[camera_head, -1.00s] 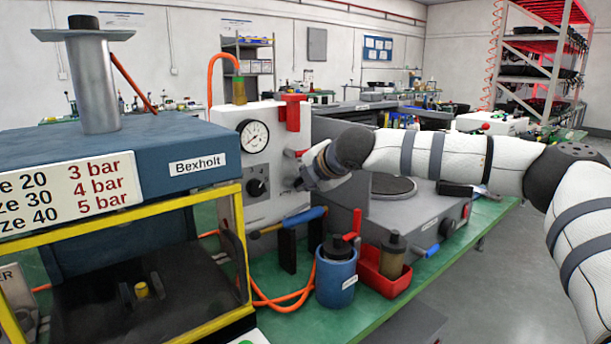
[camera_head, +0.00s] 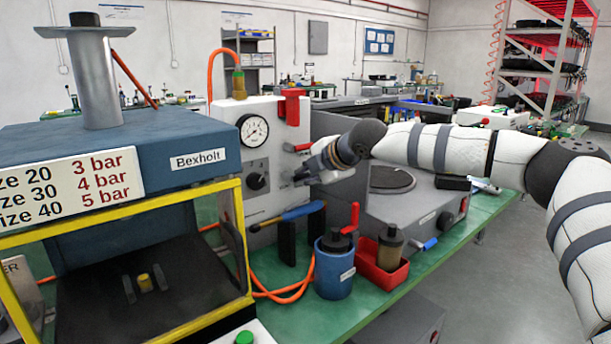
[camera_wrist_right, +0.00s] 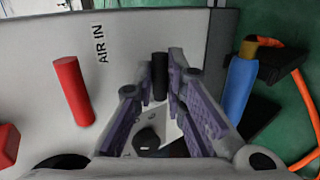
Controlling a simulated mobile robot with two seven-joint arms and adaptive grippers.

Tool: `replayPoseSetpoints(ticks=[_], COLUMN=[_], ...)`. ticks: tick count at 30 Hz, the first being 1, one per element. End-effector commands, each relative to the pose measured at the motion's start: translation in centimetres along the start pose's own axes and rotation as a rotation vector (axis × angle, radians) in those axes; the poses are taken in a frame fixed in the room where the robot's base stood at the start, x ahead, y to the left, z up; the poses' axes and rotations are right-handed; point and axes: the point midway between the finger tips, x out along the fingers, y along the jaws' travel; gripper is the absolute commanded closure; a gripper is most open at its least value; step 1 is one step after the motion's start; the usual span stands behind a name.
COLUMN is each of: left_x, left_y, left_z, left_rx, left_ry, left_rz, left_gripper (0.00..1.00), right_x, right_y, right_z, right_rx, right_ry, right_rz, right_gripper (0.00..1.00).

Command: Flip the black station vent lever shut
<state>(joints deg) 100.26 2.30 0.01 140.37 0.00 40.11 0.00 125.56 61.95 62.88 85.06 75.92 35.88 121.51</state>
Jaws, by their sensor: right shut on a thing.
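The grey station panel (camera_head: 262,205) carries a round gauge (camera_head: 253,132), a black knob (camera_head: 256,181) and a red lever (camera_head: 298,147). My right gripper (camera_head: 303,174) is at the panel's right part, below the red lever. In the right wrist view, the black lever (camera_wrist_right: 160,76) stands between the fingertips of my right gripper (camera_wrist_right: 160,64), which is shut on it. The red lever (camera_wrist_right: 73,92) is to the left, beside the "AIR IN" label. In the head view, my gripper hides the black lever. My left gripper is not in view.
A blue-handled tool (camera_head: 300,212) rests on black stands beside the panel. A blue pot (camera_head: 335,267) and a red tray (camera_head: 382,272) stand in front on the green bench. The yellow-framed Bexholt press (camera_head: 204,160) is at left. An orange hose loops on the bench.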

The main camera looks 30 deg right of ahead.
Motion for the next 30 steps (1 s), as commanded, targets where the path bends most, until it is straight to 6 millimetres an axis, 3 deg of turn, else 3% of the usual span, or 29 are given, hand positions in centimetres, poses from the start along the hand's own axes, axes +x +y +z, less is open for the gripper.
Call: replayPoseSetpoints(ticks=[2, 3, 5, 6, 16, 24, 30], left_x=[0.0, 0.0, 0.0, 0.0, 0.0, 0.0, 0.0], left_y=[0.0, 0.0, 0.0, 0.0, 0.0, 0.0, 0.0], left_z=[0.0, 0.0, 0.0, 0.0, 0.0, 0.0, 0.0], left_rx=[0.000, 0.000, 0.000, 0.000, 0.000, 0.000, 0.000], left_ry=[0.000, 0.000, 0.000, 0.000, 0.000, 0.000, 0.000], left_rz=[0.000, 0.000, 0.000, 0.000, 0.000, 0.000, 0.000], left_gripper=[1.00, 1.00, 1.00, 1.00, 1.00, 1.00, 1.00], right_x=[-0.1, -0.1, -0.1, -0.1, -0.7, -7.6, -11.3], right_y=[0.1, 0.1, 0.1, 0.1, 0.1, 0.2, 0.1], right_z=[-0.1, -0.1, -0.1, -0.1, 0.0, 0.0, 0.0], right_rx=[0.002, 0.001, 0.001, 0.001, 0.001, 0.003, 0.001], right_ry=[0.002, 0.002, 0.001, 0.001, 0.000, 0.002, 0.001], right_rz=[0.003, 0.003, 0.003, 0.003, 0.002, 0.007, 0.005], right_gripper=[1.00, 0.84, 0.70, 0.68, 0.68, 0.68, 0.68])
